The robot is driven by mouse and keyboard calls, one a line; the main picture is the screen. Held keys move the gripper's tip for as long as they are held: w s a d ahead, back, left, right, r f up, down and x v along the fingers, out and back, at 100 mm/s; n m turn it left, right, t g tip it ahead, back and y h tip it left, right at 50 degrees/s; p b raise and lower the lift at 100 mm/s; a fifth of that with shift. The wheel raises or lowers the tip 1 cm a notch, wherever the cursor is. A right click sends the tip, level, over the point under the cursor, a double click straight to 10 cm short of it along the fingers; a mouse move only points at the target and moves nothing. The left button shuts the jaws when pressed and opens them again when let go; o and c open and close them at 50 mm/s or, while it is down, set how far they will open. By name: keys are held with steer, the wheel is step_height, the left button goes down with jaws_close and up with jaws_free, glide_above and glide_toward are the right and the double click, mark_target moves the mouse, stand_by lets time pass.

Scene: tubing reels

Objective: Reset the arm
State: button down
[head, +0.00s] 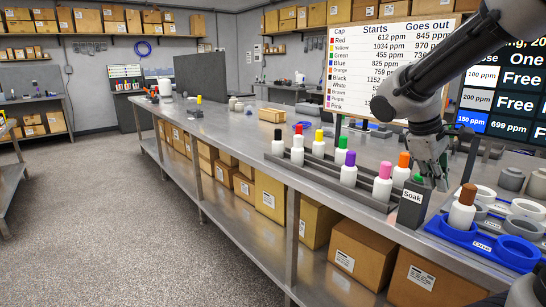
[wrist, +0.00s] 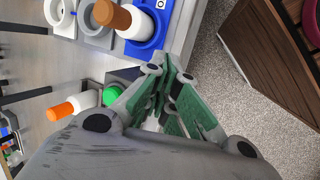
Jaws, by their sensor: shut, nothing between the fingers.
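My arm reaches in from the upper right of the head view. My gripper (head: 440,178) hangs from it, pointing down over the bench beside the dark grey box labelled Soak (head: 412,207). A green-capped bottle (head: 418,179) shows at the top of this box. In the wrist view, my gripper (wrist: 165,78) has its fingers together with nothing between them. The green cap (wrist: 113,95) lies just left of the fingers there. A brown-capped white bottle (head: 463,208) stands in a blue holder right of my gripper; it also shows in the wrist view (wrist: 113,17).
A grey rack (head: 318,172) holds several bottles with coloured caps. Blue trays (head: 480,238) with grey and white rings lie at the right. The steel bench (head: 225,125) has clear room farther left. Signboards stand behind my arm.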

steer(key=s+a+m+t+y, duration=0.1)
steer(key=s+m+t+y, duration=0.1)
steer(key=s, duration=0.5)
steer(key=s+a+r+m+t+y, duration=0.1)
steer(key=s+m+y, duration=0.2)
steer(key=s, duration=0.4)
steer(key=shift+s+a+r+m+t, duration=0.2)
steer(key=shift+a+r+m+t, duration=0.15)
steer(key=shift+m, duration=0.55)
